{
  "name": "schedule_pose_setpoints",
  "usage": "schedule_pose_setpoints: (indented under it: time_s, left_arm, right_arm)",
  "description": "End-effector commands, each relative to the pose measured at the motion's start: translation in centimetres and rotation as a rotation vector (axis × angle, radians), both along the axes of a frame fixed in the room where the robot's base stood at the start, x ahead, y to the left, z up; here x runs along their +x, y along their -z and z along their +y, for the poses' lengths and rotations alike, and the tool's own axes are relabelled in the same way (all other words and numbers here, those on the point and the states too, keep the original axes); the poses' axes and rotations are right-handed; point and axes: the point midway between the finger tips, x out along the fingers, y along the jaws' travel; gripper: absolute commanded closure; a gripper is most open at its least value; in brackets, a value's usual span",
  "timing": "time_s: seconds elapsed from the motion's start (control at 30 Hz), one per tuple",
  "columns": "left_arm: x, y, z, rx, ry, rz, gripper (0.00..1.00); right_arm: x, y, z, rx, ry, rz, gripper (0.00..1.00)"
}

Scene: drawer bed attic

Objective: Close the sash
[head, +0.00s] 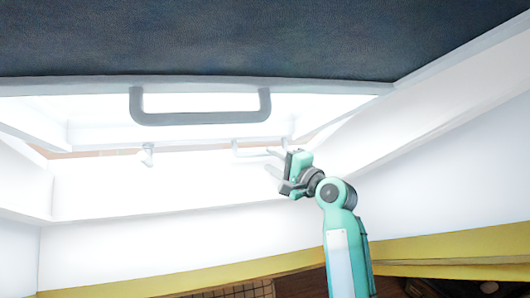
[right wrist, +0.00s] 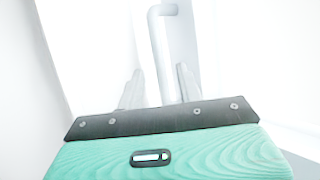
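The roof window's sash (head: 330,88) spans the upper head view, its pale lower edge running under a dark panel. A grey bar handle (head: 200,118) hangs from that edge. A smaller white handle (head: 236,148) shows lower, against the bright opening. My right gripper (head: 272,163) is raised near the right end of this white handle. In the right wrist view my two fingers (right wrist: 158,85) stand apart, with a white bent bar (right wrist: 160,50) showing between them. I cannot tell whether they touch it. My left gripper is not in view.
The bright window recess has a white sloping side wall (head: 430,120) on the right. A yellow band (head: 450,245) runs below. Glare hides much of the frame's detail.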

Motion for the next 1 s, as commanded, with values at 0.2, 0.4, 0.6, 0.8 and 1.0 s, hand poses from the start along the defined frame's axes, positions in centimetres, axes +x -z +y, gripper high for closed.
schedule_pose_setpoints:
  time_s: [0.2, 0.4, 0.6, 0.8, 1.0]
  left_arm:
    - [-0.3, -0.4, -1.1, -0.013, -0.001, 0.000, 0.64]
    - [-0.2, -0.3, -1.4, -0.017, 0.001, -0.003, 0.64]
    - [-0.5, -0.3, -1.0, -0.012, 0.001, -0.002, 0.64]
    - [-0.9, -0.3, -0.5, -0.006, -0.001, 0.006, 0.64]
    - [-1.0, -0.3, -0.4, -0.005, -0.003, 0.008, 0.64]
  right_arm:
    - [2.0, -0.8, 1.8, 0.000, -0.001, 0.000, 0.64]
    - [2.7, -0.8, 2.4, -0.001, 0.000, 0.001, 0.64]
    - [2.7, -0.8, 2.4, -0.001, 0.000, -0.001, 0.64]
    - [2.7, -0.8, 2.4, -0.001, 0.000, -0.001, 0.91]
    - [2.7, -0.7, 2.4, -0.001, 0.000, 0.001, 1.00]
